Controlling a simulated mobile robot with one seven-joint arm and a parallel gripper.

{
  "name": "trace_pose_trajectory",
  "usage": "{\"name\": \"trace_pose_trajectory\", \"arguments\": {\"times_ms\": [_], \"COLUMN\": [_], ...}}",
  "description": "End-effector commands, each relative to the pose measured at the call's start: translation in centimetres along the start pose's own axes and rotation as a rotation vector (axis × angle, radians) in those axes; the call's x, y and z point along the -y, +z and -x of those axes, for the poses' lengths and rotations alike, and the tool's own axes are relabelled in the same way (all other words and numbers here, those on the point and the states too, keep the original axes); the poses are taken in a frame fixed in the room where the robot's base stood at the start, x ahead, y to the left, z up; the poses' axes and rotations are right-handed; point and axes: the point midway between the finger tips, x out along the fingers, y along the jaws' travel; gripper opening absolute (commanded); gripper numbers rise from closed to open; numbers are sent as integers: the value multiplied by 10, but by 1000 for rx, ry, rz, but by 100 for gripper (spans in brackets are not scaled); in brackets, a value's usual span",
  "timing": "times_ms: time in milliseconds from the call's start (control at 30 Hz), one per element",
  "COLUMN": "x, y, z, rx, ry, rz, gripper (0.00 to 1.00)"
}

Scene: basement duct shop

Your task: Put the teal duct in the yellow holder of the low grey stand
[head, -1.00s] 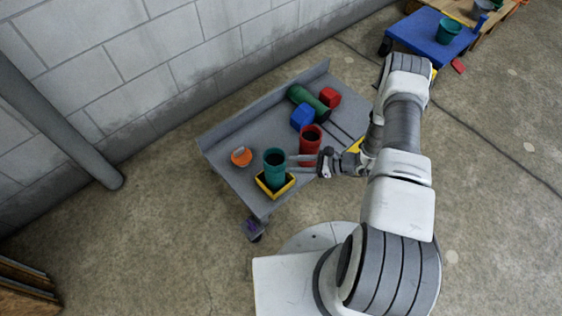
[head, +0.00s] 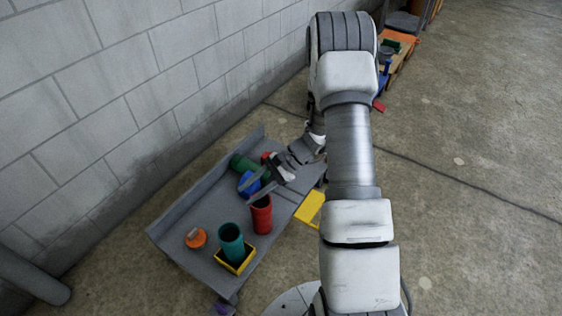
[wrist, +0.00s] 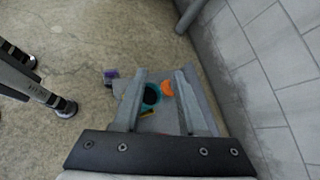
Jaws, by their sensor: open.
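The teal duct (head: 231,240) stands upright inside the yellow holder (head: 248,264) at the near end of the low grey stand (head: 186,262). My gripper (head: 254,188) is open and empty above the far half of the stand, clear of the duct. In the wrist view the teal duct (wrist: 151,95) shows between and beyond the fingers of my gripper (wrist: 161,74). Only a sliver of the holder shows there, partly hidden by a finger.
An orange object (head: 195,238), a red cup-like duct (head: 261,214), a blue block (head: 249,184) and a green cylinder (head: 245,165) are on the stand. A yellow frame (head: 309,209) is at its right edge. A block wall (head: 130,90) runs behind. Floor at right is open.

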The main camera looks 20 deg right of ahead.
Motion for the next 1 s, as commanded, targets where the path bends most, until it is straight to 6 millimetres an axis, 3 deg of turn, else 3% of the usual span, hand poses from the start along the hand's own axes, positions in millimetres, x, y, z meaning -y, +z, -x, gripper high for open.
{"name": "trace_pose_trajectory", "arguments": {"times_ms": [200, 467, 700, 1000], "x": [11, 6, -9, -38], "y": [64, 131, 184, 238], "z": [32, 66, 95, 129], "rx": [-92, -220, -357, -554], "ry": [112, 236, 340, 448], "rz": [212, 453, 674, 940], "gripper": [41, 41, 41, 41]}}
